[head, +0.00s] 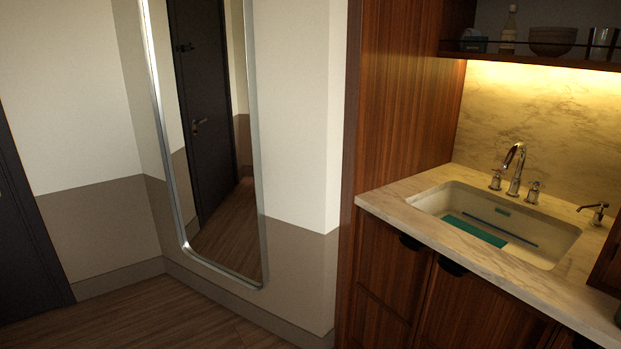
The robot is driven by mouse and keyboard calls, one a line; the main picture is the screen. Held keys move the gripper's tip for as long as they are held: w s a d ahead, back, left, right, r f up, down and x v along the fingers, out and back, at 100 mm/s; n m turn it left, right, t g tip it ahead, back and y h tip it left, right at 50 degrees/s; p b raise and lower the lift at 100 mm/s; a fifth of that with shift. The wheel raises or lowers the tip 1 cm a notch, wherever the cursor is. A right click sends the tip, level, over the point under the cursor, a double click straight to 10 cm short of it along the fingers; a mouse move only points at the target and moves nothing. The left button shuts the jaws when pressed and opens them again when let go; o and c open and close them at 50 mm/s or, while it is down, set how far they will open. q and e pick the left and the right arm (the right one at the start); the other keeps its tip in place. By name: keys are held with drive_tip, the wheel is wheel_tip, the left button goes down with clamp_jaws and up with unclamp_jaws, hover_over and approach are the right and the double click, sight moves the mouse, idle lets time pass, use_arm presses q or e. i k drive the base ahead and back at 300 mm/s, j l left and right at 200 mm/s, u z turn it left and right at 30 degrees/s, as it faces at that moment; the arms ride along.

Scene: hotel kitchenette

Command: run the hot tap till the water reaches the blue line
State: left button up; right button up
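The sink (565,243) is a pale basin set into the marble counter at the right. A thin blue line (502,228) runs along its inner back wall. A flat teal patch (473,230) lies low in the basin; I cannot tell whether it is a mat or water. A chrome spout (515,165) stands behind the basin, with a left tap handle (496,179) and a right tap handle (534,191) beside it. I cannot make out hot or cold marks. No stream shows under the spout. Neither of my grippers is in view.
A small chrome dispenser (597,211) stands right of the basin. The marble counter (400,211) is clear at the front left. A shelf (540,57) with a bottle and bowl hangs above. A tall mirror (262,200) and open wooden floor (150,318) are at the left.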

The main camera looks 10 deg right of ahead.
sight(498, 172)
drive_tip(key=i+z, duration=0.3)
drive_tip(key=z, duration=0.15)
drive_tip(key=i+j+z, duration=0.1)
drive_tip(key=i+z, duration=0.3)
drive_tip(key=i+j+z, duration=0.15)
drive_tip(key=z, duration=0.3)
